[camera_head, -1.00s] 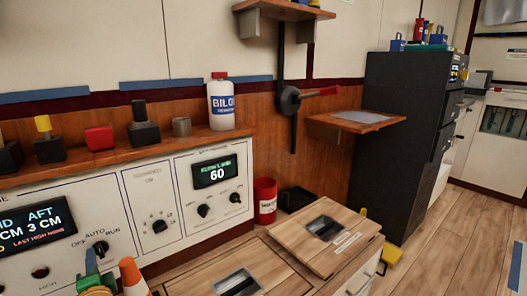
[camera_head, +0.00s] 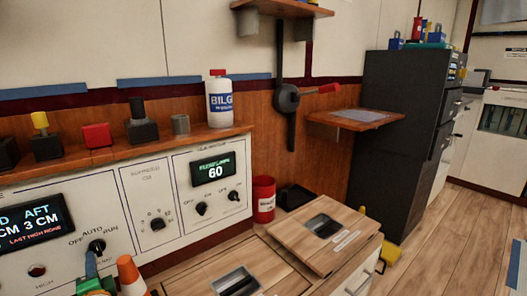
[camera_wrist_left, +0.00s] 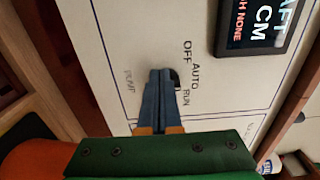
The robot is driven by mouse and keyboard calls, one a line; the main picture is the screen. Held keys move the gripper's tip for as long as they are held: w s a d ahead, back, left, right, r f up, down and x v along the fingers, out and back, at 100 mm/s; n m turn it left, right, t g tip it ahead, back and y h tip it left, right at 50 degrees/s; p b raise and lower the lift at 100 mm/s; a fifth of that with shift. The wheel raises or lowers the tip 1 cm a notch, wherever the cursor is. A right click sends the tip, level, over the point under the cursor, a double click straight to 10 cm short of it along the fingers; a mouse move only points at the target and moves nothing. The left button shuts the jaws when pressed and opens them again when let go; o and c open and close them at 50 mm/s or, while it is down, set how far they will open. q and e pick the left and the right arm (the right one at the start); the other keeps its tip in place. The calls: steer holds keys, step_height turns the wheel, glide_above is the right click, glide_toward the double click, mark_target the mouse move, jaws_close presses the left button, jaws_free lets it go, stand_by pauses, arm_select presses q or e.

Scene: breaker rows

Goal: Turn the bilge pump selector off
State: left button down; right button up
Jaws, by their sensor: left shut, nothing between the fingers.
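The bilge pump selector (camera_head: 97,246) is a small black knob on the white panel, with OFF, AUTO and RUN lettered around it. My left gripper (camera_head: 91,264) is in front of the knob at the lower left of the head view, with its blue fingers pointing at the panel. In the left wrist view the shut fingers (camera_wrist_left: 160,90) overlap the knob (camera_wrist_left: 175,80) and hide most of it. Nothing is between the fingers. I cannot tell whether they touch the knob, or which label it points to. My right gripper is not in view.
A display (camera_head: 35,226) is left of the selector. Other knobs (camera_head: 157,224) and a display reading 60 (camera_head: 214,171) are to the right.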

arm_select(q)
steer(key=p+v, duration=0.1)
steer(key=v, duration=0.5)
steer(key=shift+s+a+p, duration=0.25)
steer(key=shift+a+p, duration=0.05)
steer(key=shift+p, duration=0.05)
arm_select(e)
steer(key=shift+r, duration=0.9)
arm_select(q)
steer(key=shift+f, duration=0.15)
